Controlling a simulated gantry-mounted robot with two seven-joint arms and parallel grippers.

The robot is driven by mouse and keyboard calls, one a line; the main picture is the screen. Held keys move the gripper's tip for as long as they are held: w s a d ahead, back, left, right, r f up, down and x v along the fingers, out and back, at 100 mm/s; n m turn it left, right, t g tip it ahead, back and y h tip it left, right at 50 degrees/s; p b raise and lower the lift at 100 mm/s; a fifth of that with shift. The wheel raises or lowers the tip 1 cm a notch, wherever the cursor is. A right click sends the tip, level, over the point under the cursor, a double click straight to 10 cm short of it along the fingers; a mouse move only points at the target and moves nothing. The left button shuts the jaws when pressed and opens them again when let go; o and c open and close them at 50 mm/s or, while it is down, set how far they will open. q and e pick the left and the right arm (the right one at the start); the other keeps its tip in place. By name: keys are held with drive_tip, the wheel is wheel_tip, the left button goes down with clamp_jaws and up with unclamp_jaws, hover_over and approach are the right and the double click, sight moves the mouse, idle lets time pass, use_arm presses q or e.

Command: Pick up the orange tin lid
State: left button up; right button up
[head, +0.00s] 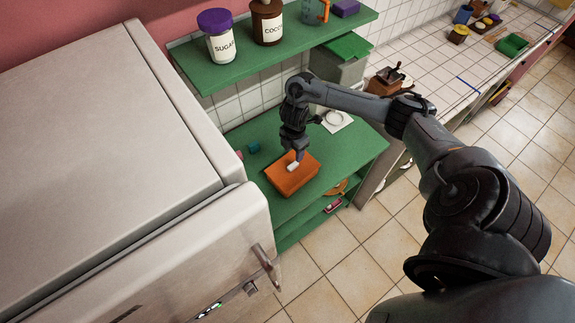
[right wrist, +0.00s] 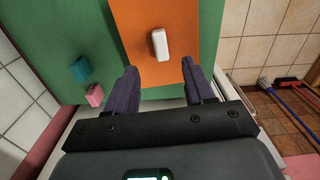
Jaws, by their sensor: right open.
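The orange tin lid (head: 291,175) lies on the green shelf top, with a white block-shaped handle (head: 293,166) on it. In the right wrist view the lid (right wrist: 143,28) is a flat orange panel and its white handle (right wrist: 160,45) stands just beyond my fingertips. My right gripper (head: 294,154) is above the lid, close to the handle. In the right wrist view the two dark fingers of the gripper (right wrist: 161,75) are apart with nothing between them. My left gripper is not in view.
A teal block (right wrist: 80,69) and a pink block (right wrist: 94,95) lie beside the lid. An upper green shelf (head: 200,78) holds a sugar jar (head: 219,36) and a cocoa jar (head: 267,22). A large pale fridge (head: 110,140) stands at the left.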

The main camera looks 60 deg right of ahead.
sight(293, 165)
wheel_tip(293, 165, down, 2)
drive_tip(key=shift+s+a+f+b, duration=0.1)
drive_tip(key=shift+s+f+b, duration=0.05)
drive_tip(key=shift+f+b, duration=0.15)
drive_tip(key=shift+f, duration=2.75)
clamp_jaws()
